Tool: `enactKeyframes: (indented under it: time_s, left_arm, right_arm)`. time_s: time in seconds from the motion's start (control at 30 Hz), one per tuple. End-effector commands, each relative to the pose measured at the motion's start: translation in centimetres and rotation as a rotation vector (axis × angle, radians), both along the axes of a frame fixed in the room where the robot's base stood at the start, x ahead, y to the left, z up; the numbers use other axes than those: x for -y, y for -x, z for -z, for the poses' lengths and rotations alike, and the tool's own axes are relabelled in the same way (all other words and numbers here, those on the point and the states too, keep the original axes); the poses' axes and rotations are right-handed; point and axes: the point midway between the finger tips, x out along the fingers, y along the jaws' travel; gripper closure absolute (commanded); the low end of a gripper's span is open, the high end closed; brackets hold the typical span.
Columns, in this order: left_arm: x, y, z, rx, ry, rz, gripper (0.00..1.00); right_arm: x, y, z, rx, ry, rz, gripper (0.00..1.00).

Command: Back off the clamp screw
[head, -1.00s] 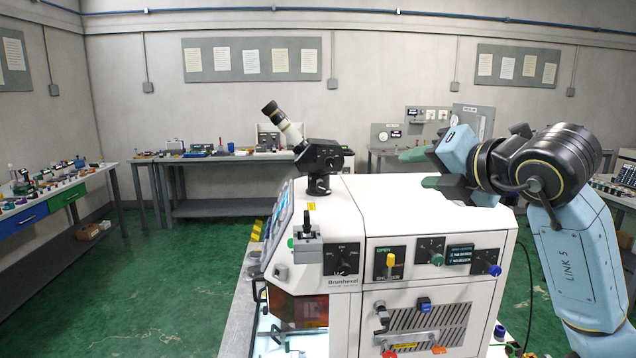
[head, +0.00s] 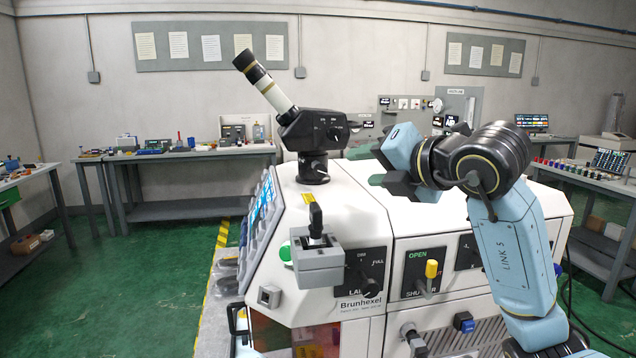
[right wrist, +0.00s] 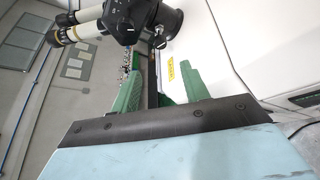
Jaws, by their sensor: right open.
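A black microscope head (head: 318,130) with a pale, dark-tipped eyepiece tube (head: 264,82) stands on a short black post (head: 312,167) on top of the white machine. A small knob shows on the head's side; I cannot tell for certain which part is the clamp screw. My right gripper (head: 372,166) is open and empty above the machine top, to the right of the post and apart from it. In the right wrist view, its green fingers (right wrist: 160,90) are spread, with the microscope beyond them at the top. My left gripper is not in view.
The white machine (head: 348,212) carries a grey block with a black lever (head: 317,245), a yellow-tipped shutter switch (head: 430,270) and a black dial (head: 372,284) on its front. Benches with equipment line the back wall. Green floor (head: 120,300) is clear at left.

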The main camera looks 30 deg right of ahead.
Motion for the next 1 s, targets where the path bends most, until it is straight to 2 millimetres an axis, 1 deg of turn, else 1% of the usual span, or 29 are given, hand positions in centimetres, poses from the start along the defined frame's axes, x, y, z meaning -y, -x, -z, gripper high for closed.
enactKeyframes:
  time_s: [0.07, 0.17, 0.27, 0.5, 0.6, 0.7, 0.83, 1.0]
  left_arm:
    - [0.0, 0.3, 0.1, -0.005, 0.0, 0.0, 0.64]
    - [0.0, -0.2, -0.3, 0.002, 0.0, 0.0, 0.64]
    - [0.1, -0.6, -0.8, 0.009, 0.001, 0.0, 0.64]
    - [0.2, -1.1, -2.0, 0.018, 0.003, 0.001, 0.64]
    - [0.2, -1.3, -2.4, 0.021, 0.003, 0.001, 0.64]
    - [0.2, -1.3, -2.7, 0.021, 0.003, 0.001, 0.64]
    - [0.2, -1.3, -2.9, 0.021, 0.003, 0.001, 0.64]
    - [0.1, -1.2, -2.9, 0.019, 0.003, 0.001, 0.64]
  right_arm:
    - [-0.1, -0.4, 0.3, -0.001, -0.001, -0.001, 0.54]
    - [-0.2, -1.5, 0.4, -0.002, -0.003, -0.001, 0.54]
    - [-0.5, -3.2, 0.9, -0.005, -0.003, -0.001, 0.54]
    - [-1.2, -8.2, 2.1, -0.004, -0.002, -0.001, 0.54]
    - [-1.4, -9.9, 2.6, -0.003, -0.003, -0.001, 0.54]
    - [-1.6, -11.3, 3.0, -0.003, -0.002, -0.001, 0.54]
    - [-1.7, -12.3, 3.3, -0.001, -0.001, 0.0, 0.54]
    - [-1.8, -12.8, 3.5, 0.0, 0.0, 0.0, 0.54]
